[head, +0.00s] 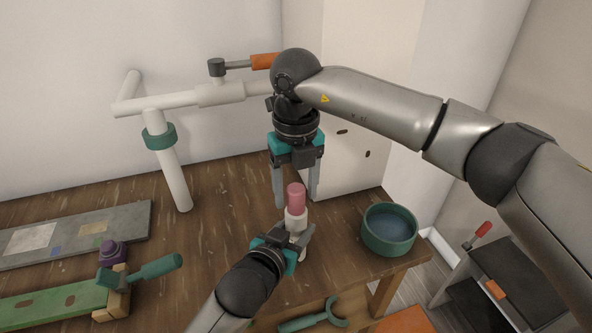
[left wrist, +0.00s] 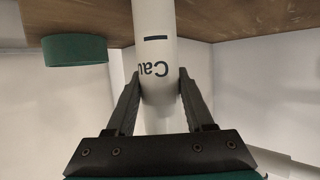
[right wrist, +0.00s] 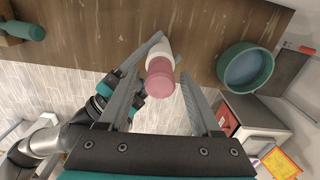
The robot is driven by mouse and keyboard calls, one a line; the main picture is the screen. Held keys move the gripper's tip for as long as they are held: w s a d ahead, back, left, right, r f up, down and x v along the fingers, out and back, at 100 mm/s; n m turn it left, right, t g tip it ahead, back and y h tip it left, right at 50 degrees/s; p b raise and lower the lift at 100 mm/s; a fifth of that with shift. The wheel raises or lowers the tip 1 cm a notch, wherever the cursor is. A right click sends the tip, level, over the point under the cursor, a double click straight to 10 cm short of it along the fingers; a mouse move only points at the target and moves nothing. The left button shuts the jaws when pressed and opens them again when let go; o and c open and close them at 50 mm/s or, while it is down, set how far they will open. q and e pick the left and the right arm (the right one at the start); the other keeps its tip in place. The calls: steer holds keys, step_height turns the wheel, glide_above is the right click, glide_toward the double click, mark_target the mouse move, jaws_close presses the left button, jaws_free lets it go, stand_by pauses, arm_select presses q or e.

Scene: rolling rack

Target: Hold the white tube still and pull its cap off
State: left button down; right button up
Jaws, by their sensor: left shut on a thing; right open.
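The white tube (head: 297,221) stands upright above the wooden table, with its pink cap (head: 296,196) on top. My left gripper (head: 296,236) is shut around the tube's white body below the cap. In the left wrist view the tube (left wrist: 158,60) shows dark lettering between the fingers. My right gripper (head: 295,195) is open, pointing down from above, its fingers around the cap's level. In the right wrist view the cap (right wrist: 160,80) lies between the spread fingers, with visible gaps to both; I see no contact.
A green round bowl (head: 389,231) stands on the table right of the tube. A white pipe frame (head: 175,178) with a green ring rises at the back left. A green-handled tool (head: 150,270) and wooden blocks lie at the left. A dark cart (head: 500,270) stands at the right.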

mark_target(296, 188)
steer(key=shift+f, duration=0.45)
jaws_close()
steer(key=c, duration=0.5)
jaws_free()
steer(key=shift+c, duration=0.2)
jaws_close()
steer(key=shift+r, duration=0.25)
steer(key=shift+r, duration=3.6)
